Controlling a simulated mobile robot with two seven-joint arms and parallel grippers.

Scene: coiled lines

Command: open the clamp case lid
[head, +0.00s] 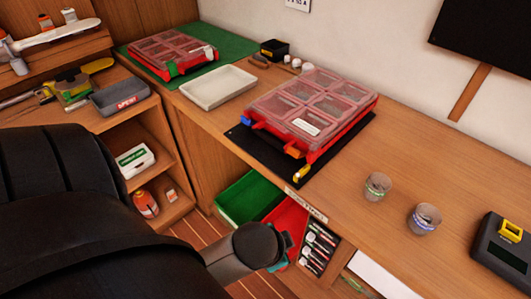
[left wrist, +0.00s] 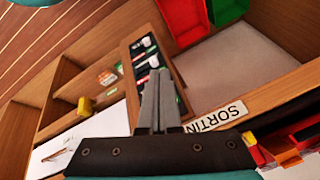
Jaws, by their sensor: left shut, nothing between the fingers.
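Two red cases with clear, divided lids are in the head view, both with lids down. The near case (head: 312,108) lies on a black mat (head: 262,152), with a blue latch, an orange latch and a white label on its lid. The far case (head: 172,53) lies on a green mat (head: 232,45). I cannot read which is the clamp case. My left arm fills the lower left. My left gripper (left wrist: 160,92) shows in the left wrist view, its fingers together and empty, over the shelf front. Red case parts (left wrist: 288,143) show at the right there. My right gripper is not in view.
A beige tray (head: 218,87) stands between the cases. Two small cups (head: 378,186) and a dark device with a yellow part (head: 505,250) stand to the right. Green (head: 248,196) and red bins sit below the bench edge, beside a "SORTIN..." label (left wrist: 215,117).

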